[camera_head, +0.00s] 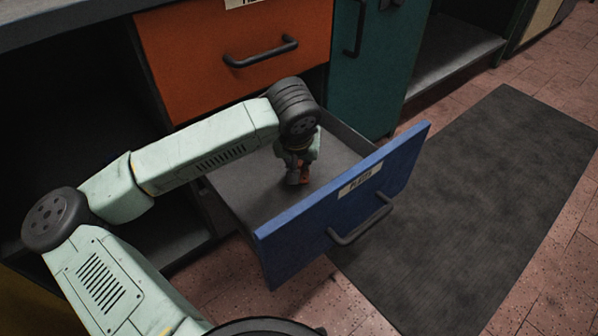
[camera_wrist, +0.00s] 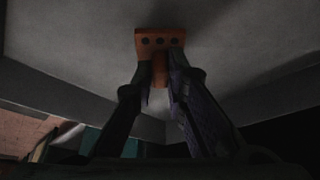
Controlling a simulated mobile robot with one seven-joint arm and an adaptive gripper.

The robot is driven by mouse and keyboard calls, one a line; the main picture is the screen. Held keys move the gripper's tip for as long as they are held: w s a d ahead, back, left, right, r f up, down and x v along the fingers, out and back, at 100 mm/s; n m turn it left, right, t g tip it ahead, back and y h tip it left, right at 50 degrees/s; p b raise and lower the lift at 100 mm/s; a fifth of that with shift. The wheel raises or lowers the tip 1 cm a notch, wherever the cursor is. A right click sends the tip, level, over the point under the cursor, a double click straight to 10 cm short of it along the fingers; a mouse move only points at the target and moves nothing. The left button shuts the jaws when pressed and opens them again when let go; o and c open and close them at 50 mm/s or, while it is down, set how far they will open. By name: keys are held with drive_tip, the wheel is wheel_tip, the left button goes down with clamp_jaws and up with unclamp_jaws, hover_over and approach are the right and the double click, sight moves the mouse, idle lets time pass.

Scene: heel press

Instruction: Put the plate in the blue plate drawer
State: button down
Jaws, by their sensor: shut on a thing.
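The blue plate drawer (camera_head: 345,205) is pulled out, with a white label and a dark handle on its front. Its grey floor (camera_head: 247,188) looks bare around my gripper (camera_head: 298,178), which points down inside the drawer. In the wrist view my gripper (camera_wrist: 160,88) is shut on a small orange piece with several dark holes, which I take as the plate (camera_wrist: 160,40).
A closed orange drawer (camera_head: 235,55) is above and behind the blue one. A teal cabinet door (camera_head: 375,65) stands to the right. A dark mat (camera_head: 480,200) lies on the reddish tiled floor (camera_head: 225,285). The drawer walls (camera_wrist: 60,95) surround my gripper.

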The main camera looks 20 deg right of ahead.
drive_tip(key=shift+f, duration=1.35)
drive_tip(key=shift+f+b, duration=0.25)
drive_tip(key=shift+b, duration=0.3)
drive_tip(key=c, duration=1.6)
unclamp_jaws()
drive_tip(key=shift+r, duration=0.1)
drive_tip(key=shift+r, duration=0.1)
drive_tip(key=shift+r+p, duration=0.3)
drive_tip(key=shift+p, duration=0.2)
drive_tip(key=p+v, duration=0.2)
drive_tip(key=v, duration=0.9)
drive_tip(key=shift+r+p, duration=0.25)
drive_tip(key=shift+p, duration=0.05)
drive_tip(key=shift+s, duration=0.1)
